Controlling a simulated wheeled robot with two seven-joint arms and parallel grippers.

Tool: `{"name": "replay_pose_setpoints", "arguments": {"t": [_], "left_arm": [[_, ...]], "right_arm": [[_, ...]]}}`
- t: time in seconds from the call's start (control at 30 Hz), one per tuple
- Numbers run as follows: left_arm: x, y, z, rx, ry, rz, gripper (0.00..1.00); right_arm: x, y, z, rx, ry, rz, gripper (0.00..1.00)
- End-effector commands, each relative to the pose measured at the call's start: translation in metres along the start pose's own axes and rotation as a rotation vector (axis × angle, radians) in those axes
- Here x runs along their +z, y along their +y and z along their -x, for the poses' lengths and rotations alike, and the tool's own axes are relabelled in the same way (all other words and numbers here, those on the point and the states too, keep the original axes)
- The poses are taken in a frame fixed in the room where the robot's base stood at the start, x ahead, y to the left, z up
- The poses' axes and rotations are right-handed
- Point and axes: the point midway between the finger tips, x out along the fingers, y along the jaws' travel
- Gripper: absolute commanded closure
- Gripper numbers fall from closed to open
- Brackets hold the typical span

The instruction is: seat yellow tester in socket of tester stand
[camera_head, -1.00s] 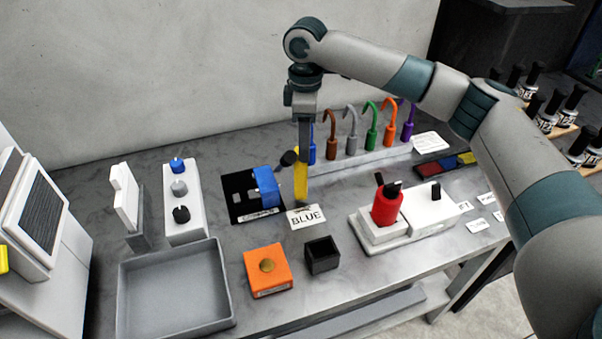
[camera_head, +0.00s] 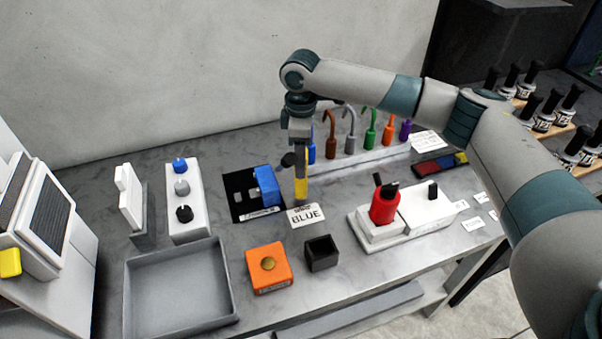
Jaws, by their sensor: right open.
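A yellow upright piece, which looks like the yellow tester (camera_head: 301,190), stands behind the card marked BLUE (camera_head: 306,216). Its upper part is hidden by my right gripper (camera_head: 301,172), which points down at it with open jaws. I cannot tell whether the fingers touch it. A white two-part base (camera_head: 425,217) to the right holds a red body (camera_head: 384,208) with black tops. I cannot tell for sure which piece is the tester stand, and no empty socket shows clearly. My left gripper is not in view.
A blue block (camera_head: 267,186) on a black plate stands close left of the gripper. Coloured hooks on a rail (camera_head: 350,160) stand behind. An orange button box (camera_head: 268,268), a black open box (camera_head: 321,253) and a grey tray (camera_head: 131,297) are in front.

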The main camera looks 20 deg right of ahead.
Motion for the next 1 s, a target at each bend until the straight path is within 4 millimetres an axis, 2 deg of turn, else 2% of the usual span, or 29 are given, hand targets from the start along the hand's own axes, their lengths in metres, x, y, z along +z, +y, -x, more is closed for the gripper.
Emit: {"name": "replay_pose_setpoints", "arguments": {"t": [0.2, 0.23, 0.4, 0.77, 1.0], "left_arm": [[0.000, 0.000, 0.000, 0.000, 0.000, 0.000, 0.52], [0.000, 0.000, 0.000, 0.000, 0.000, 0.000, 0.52], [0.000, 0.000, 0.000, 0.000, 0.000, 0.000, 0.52], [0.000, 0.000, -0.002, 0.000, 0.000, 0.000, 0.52], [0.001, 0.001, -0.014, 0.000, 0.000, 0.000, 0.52]], "right_arm": [[0.000, 0.000, 0.000, 0.000, 0.000, 0.000, 0.56], [0.000, 0.000, 0.000, 0.000, 0.000, 0.000, 0.59], [0.000, 0.000, 0.001, 0.000, 0.000, 0.000, 0.99], [0.000, 0.000, 0.003, 0.001, 0.001, 0.000, 1.00], [-0.001, 0.001, 0.022, 0.002, 0.003, 0.001, 1.00]]}}
